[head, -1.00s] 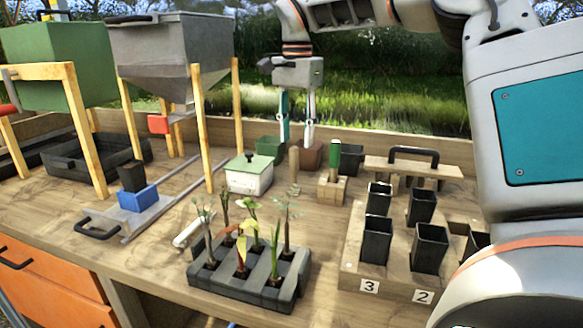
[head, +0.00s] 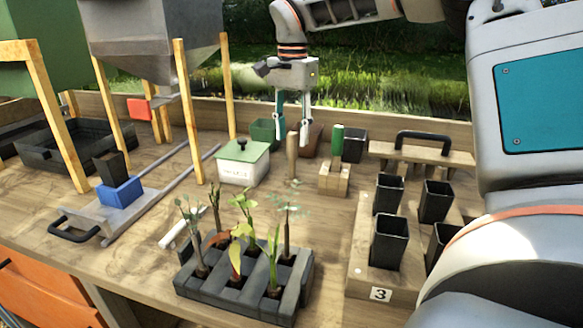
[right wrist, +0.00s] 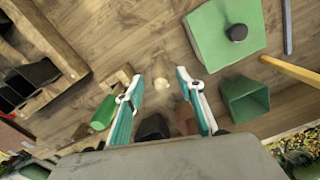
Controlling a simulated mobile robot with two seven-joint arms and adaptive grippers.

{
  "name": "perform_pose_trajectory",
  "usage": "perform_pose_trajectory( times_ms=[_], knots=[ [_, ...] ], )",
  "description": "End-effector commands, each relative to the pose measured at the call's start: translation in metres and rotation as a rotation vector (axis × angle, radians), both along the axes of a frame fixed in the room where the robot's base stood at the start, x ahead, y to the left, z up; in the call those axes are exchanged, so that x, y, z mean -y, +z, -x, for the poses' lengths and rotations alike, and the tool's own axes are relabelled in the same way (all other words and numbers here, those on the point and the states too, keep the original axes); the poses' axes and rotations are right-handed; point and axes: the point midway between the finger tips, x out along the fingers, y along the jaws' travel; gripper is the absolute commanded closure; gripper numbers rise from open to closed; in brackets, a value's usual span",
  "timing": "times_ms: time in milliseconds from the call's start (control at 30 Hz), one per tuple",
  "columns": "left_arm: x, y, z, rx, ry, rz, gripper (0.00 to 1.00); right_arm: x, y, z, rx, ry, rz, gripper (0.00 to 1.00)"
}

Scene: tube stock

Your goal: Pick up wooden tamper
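The wooden tamper (head: 292,157) is a slim pale wooden stick standing upright on the bench, between the white green-lidded box and a wooden block with a green handle. My right gripper (head: 291,136) is open and empty, pointing down just above the tamper's top in the head view. In the right wrist view, the tamper's pale round top (right wrist: 160,86) lies between the two spread fingers (right wrist: 157,84), apart from both. My left gripper is in no frame.
The green-lidded box (head: 240,165) stands left of the tamper, and the green-handled block (head: 335,172) close on its right. Dark and green pots (head: 353,144) stand behind. A seedling tray (head: 240,290) is in front, with black pots (head: 390,240) at right.

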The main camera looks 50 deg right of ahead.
Motion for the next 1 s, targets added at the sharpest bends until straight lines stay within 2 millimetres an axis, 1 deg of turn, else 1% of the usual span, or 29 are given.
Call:
perform_pose_trajectory(
  times_ms=[33,133,400,433,467,500,567,867,933,1000],
  knots=[
    [0.000,-0.001,0.000,-0.001,-0.001,0.000,0.84,0.000,-0.008,0.000,-0.002,0.003,-0.001,0.62],
    [0.001,-0.001,0.000,0.000,-0.001,0.001,0.84,0.000,-0.016,-0.001,-0.001,0.001,0.000,0.62],
    [0.001,0.000,0.000,0.000,-0.002,0.001,0.84,0.000,-0.018,-0.001,0.001,0.001,0.001,0.62],
    [0.001,0.000,0.000,0.000,-0.002,0.001,0.84,0.000,-0.018,-0.001,0.001,0.001,0.001,0.67],
    [0.001,0.000,0.000,0.000,-0.002,0.001,0.84,0.000,-0.018,-0.001,0.001,0.001,0.001,0.75],
    [0.001,0.000,0.000,0.000,-0.002,0.001,0.84,0.000,-0.018,-0.001,0.001,0.001,0.001,0.85],
    [0.001,0.000,0.000,0.000,-0.002,0.001,0.84,0.000,-0.018,-0.001,0.001,0.001,0.001,1.00],
    [0.001,0.000,0.000,0.000,-0.002,0.001,0.84,0.000,-0.018,-0.001,0.001,0.001,0.002,1.00],
    [0.001,0.001,0.000,0.001,-0.002,0.002,0.84,0.000,-0.015,-0.001,0.002,0.001,0.002,1.00],
    [0.001,0.002,-0.001,0.004,-0.002,0.001,0.84,0.000,-0.007,-0.001,0.003,0.000,0.002,1.00]
  ],
)
